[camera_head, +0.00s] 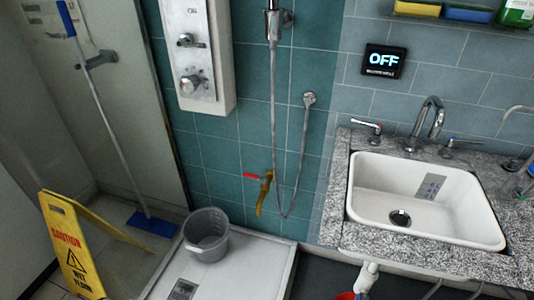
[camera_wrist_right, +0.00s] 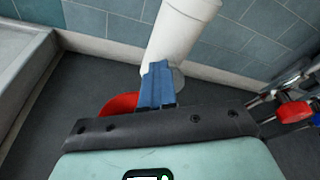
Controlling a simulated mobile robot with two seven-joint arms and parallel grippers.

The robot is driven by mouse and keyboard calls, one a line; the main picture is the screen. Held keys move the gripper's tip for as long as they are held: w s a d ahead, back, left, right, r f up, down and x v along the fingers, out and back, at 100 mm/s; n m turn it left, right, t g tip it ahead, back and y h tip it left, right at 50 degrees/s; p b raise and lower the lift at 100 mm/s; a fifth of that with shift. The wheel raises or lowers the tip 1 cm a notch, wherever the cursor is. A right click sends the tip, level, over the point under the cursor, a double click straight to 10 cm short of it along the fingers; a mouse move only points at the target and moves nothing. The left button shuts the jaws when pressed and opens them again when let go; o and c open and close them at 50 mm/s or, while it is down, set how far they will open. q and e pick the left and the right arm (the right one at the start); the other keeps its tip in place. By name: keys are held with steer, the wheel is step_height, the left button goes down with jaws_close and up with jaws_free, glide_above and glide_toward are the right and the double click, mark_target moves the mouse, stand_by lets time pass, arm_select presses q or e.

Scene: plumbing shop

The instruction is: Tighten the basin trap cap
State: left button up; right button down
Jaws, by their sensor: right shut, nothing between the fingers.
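A white trap pipe (camera_head: 368,275) hangs under the basin (camera_head: 425,199), at the bottom edge of the head view. In the right wrist view the white pipe (camera_wrist_right: 180,35) comes down from the top, just beyond my right gripper (camera_wrist_right: 157,68). Its blue fingers are shut with nothing between them and overlap the pipe's lower end. A greyish round part (camera_wrist_right: 178,78) shows beside the fingers; I cannot tell whether it is the trap cap or whether the fingers touch it. My left gripper is not in view.
A red rounded object (camera_wrist_right: 118,104) is low behind my right gripper. Pipes with a red handle (camera_wrist_right: 295,112) are at the right. A grey bucket (camera_head: 206,235) stands on the shower tray (camera_head: 225,272). A yellow wet-floor sign (camera_head: 72,245) is at left. A wall display (camera_head: 384,61) reads OFF.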

steer(key=shift+d+r+h, duration=0.2)
steer(key=shift+d+r, duration=0.1)
steer(key=shift+d, duration=0.35)
steer(key=shift+d+r+h, duration=0.2)
steer(key=shift+d+r, duration=0.1)
steer(key=shift+d, duration=0.4)
steer(key=shift+r+p, duration=0.3)
steer(key=shift+r, duration=0.05)
steer(key=f+p+v, duration=0.1)
steer(key=p+v, duration=0.2)
steer(key=v, duration=0.3)
steer(key=shift+s+f, duration=0.15)
steer(key=shift+f, duration=0.15)
